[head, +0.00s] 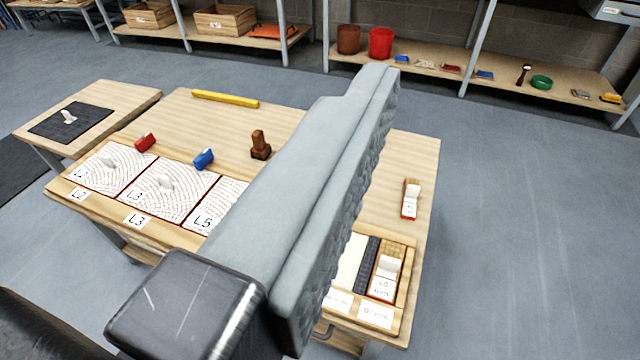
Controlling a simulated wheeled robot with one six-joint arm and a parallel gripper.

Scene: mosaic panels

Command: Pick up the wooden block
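The likeliest wooden block is a dark brown piece (260,146) on the worktable, an upright part on a wider foot. It stands behind the white panels and left of my gripper (372,95). My gripper fills the middle of the view as a large grey finger with a ridged pad on its right side. It reaches over the table from the lower left and hides part of the tabletop and panels. A second finger is not clearly visible, so I cannot tell the opening. I see nothing held, and the brown piece stands apart from the gripper.
On the worktable (330,120) are a red block (145,142), a blue block (204,159), a yellow bar (225,99), labelled mosaic panels (168,188), a red-and-white item (411,198) and a compartment tray (400,318). A side table (130,95) is left. Floor right is clear.

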